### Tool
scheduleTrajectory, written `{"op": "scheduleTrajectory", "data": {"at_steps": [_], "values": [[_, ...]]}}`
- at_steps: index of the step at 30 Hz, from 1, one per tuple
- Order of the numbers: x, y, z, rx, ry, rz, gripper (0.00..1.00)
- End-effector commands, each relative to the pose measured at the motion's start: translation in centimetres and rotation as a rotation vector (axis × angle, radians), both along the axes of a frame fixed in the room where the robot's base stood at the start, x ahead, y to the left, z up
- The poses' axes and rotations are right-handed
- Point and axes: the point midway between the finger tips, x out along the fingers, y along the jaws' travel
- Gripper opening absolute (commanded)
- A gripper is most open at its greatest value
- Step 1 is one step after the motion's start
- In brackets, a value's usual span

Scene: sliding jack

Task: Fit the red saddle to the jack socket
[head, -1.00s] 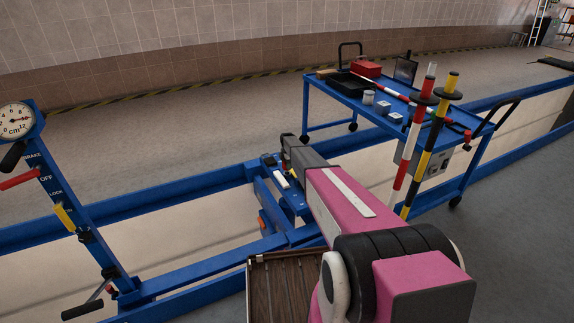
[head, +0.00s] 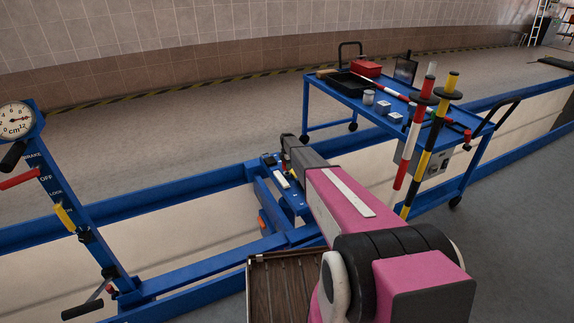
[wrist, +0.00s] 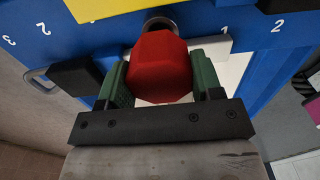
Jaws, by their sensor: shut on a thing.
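The red saddle (wrist: 158,68) is held between the green fingers of my gripper (wrist: 160,80) in the wrist view. A grey ring-shaped socket (wrist: 160,24) shows just beyond the saddle on the blue jack (wrist: 192,15). The saddle overlaps the ring's lower edge in the picture; I cannot tell whether they touch. In the head view the jack (head: 297,200) spans the blue rails below my arm's far end. My arm hides the gripper, saddle and socket there.
A yellow block (wrist: 100,8), a black block (wrist: 78,76) and a pale block (wrist: 215,48) lie close around the gripper. A blue trolley (head: 345,95) with tools stands behind, with striped poles (head: 433,140) at its front. A gauge post (head: 65,200) stands left.

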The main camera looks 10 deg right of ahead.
Motion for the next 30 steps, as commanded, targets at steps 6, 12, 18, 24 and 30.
{"op": "scheduleTrajectory", "data": {"at_steps": [6, 12, 18, 24, 30], "values": [[0.0, 0.0, -0.5, 0.000, 0.000, 0.000, 0.35], [0.0, 0.0, -0.9, 0.000, 0.000, 0.000, 0.35], [0.0, 0.0, -1.3, 0.000, 0.000, 0.000, 0.35], [0.0, 0.0, -1.7, 0.000, 0.000, 0.000, 0.35], [0.0, 0.0, -2.2, 0.000, 0.000, 0.000, 0.35]]}}
